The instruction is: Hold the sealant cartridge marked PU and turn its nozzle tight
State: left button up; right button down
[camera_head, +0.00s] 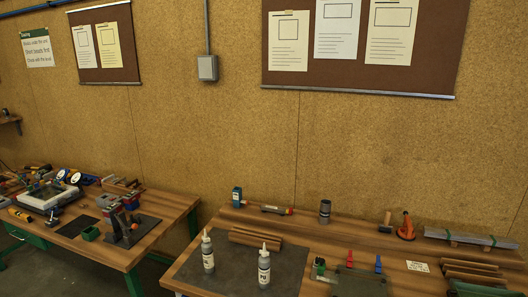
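Two pale sealant cartridges with dark lower bands and pointed nozzles stand upright on a dark mat (236,262) at the front of the right-hand bench. The right one (264,268) has a mark that looks like PU. The left one (208,254) has a mark too small to read surely. Each has a nozzle on top; whether either nozzle is tight cannot be told. Neither of my grippers is in view, and nothing is holding the cartridges.
Wooden strips (255,238) lie behind and between the cartridges. Red and blue clamps (364,262) stand to the right. Another cluttered bench (160,242) is at left.

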aim_at(264, 253)
jog(key=z, duration=0.05)
jog(key=k, duration=0.45)
jog(key=u, duration=0.85)
jog(key=i, duration=1.4)
jog(key=z, duration=0.4)
